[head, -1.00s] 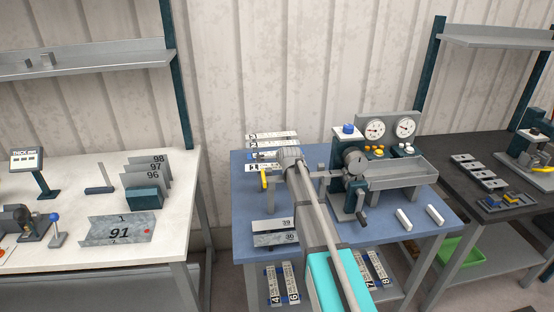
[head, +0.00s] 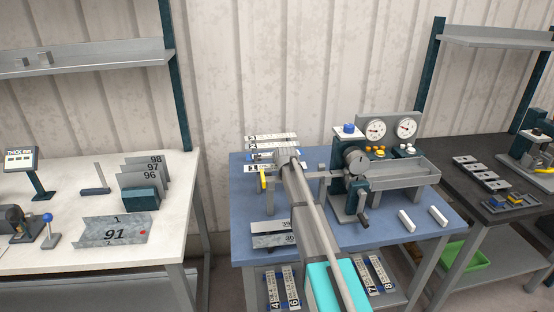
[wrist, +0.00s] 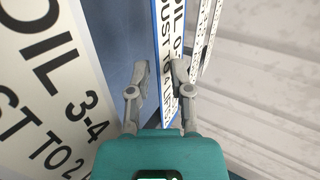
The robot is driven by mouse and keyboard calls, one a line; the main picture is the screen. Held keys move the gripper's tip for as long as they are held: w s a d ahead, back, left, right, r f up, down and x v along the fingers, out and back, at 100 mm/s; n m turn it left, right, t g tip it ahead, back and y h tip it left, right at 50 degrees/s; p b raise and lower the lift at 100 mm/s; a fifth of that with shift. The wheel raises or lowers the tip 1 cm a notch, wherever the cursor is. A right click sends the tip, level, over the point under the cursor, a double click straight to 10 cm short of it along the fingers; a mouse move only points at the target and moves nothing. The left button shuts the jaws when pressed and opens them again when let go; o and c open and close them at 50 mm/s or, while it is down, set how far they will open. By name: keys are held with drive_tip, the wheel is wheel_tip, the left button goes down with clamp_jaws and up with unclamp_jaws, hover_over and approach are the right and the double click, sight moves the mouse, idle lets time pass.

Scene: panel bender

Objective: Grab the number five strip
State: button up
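My gripper (wrist: 160,88) is open in the wrist view, with one finger on each side of a narrow white strip with a blue edge (wrist: 170,50). The strip reads "OIL 0-" and "DUST TO". A gap shows at the left finger; I cannot tell whether the right finger touches. No number five is legible. In the head view my gripper (head: 284,157) is over the back left of the blue table, at several white numbered strips (head: 272,138), and hides part of them. More strips (head: 283,288), with digits such as 4 and 6, are below the table.
A large white label (wrist: 45,95) reading "OIL 3-4" is close on the left in the wrist view. On the blue table (head: 243,205) are a machine with two dials (head: 390,128), a yellow-handled part (head: 263,180), grey plates (head: 272,234) and two white bars (head: 407,221).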

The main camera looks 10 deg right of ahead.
drive_tip(key=shift+s, duration=0.1)
clamp_jaws()
idle(0.3)
drive_tip(key=shift+r, duration=0.1)
wheel_tip(320, 180, up, 2)
drive_tip(key=shift+r+p, duration=0.15)
drive_tip(key=shift+p, duration=1.1)
drive_tip(key=f+p+v, duration=0.1)
drive_tip(key=p+v, duration=0.1)
drive_tip(key=v, duration=0.5)
drive_tip(key=s+f+p+v, duration=0.1)
drive_tip(key=p+v, duration=0.2)
drive_tip(key=v, duration=0.4)
drive_tip(key=shift+s+f, duration=0.15)
drive_tip(key=shift+s, duration=0.35)
